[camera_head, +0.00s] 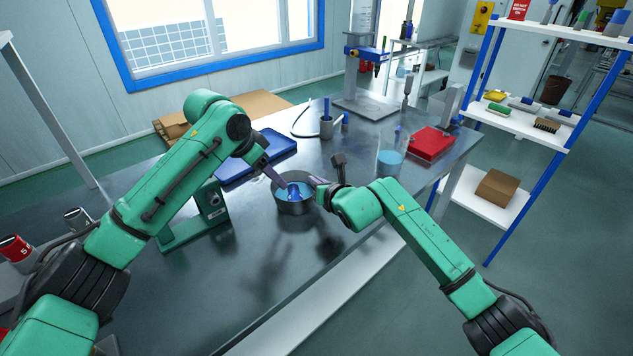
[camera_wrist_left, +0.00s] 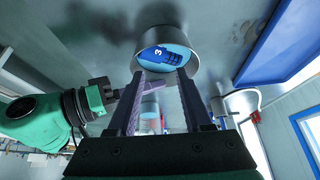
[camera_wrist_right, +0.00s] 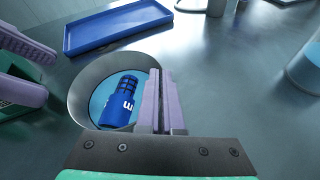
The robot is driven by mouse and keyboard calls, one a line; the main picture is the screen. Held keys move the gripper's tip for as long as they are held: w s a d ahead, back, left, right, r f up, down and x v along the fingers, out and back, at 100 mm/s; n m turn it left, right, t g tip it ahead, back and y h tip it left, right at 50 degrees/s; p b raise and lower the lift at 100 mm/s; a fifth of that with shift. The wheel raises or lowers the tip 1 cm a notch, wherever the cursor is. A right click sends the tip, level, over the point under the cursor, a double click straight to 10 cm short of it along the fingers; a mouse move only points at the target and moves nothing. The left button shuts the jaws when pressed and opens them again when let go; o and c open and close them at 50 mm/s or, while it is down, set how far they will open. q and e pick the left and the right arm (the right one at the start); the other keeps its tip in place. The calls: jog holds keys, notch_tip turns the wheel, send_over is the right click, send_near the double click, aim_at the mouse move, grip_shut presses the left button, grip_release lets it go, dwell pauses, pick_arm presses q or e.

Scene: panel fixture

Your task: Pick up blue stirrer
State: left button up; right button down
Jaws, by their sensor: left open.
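The blue stirrer (camera_head: 294,190) is a dark blue ribbed piece with a white mark, lying in light blue liquid inside a round metal pot (camera_head: 296,208). It also shows in the left wrist view (camera_wrist_left: 165,57) and the right wrist view (camera_wrist_right: 121,102). My left gripper (camera_head: 281,185) is open and empty at the pot's left rim, pointing at the pot. My right gripper (camera_head: 316,182) is at the pot's right rim; in the right wrist view its fingers (camera_wrist_right: 160,75) are close together across the pot wall, one inside and one outside.
A blue tray (camera_head: 257,160) lies behind the pot on the metal table. A green stand (camera_head: 205,215) is to the left. A beaker of blue liquid (camera_head: 391,160) and a red box (camera_head: 432,142) are to the right. The front of the table is clear.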

dwell(0.3)
pick_arm(q)
jog(key=shift+o, duration=1.2)
jog(key=n+y, duration=0.5)
jog(key=n, duration=0.6)
send_near(295, 194)
jog(key=shift+s+a+r+t, duration=0.2)
jog(key=shift+s+r+t, duration=0.2)
jog(key=shift+s+r, duration=0.35)
jog(key=shift+d+r+n, duration=0.1)
jog(key=shift+r+n, duration=0.2)
jog(key=shift+n, duration=0.1)
jog(key=shift+w+f, duration=0.15)
jog(key=shift+f, duration=0.2)
jog(key=x, duration=1.1)
jog(key=shift+f, duration=0.1)
